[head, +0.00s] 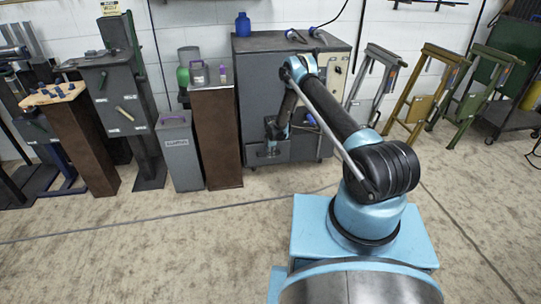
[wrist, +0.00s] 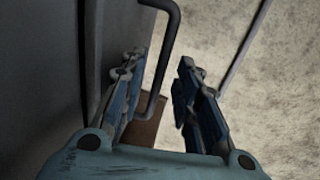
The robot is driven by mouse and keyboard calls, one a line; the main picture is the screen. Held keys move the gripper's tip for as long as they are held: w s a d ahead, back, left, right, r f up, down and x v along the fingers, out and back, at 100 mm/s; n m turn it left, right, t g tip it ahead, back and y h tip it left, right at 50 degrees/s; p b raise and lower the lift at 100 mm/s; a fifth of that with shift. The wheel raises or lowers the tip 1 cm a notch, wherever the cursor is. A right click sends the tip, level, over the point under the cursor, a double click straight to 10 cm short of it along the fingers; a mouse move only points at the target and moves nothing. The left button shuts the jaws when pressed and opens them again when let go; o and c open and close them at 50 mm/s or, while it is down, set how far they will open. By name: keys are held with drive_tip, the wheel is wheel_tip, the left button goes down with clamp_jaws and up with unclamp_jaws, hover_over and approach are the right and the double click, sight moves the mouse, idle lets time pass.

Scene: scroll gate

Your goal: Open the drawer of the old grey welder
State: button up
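The old grey welder (head: 255,75) is a large grey cabinet against the back wall, with cables on top and knobs on its right side. My gripper (head: 276,128) is in front of the lower part of its front face, partly hidden by my arm. The wrist view shows the gripper (wrist: 160,75) open, its two fingers apart. A dark bent bar handle (wrist: 160,75) appears between the fingers, beside a grey panel (wrist: 40,70). I cannot tell whether either finger touches it. The drawer's outline is hard to make out behind my arm.
A brown pedestal (head: 215,140) with small containers on it stands close to the welder's left. A grey labelled box (head: 180,155) is beside it. Metal stands (head: 430,90) line the wall at right. The concrete floor (head: 130,240) in front is mostly clear.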

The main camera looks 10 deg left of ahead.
drive_tip(key=shift+f, duration=0.3)
drive_tip(key=shift+c, duration=0.2)
clamp_jaws()
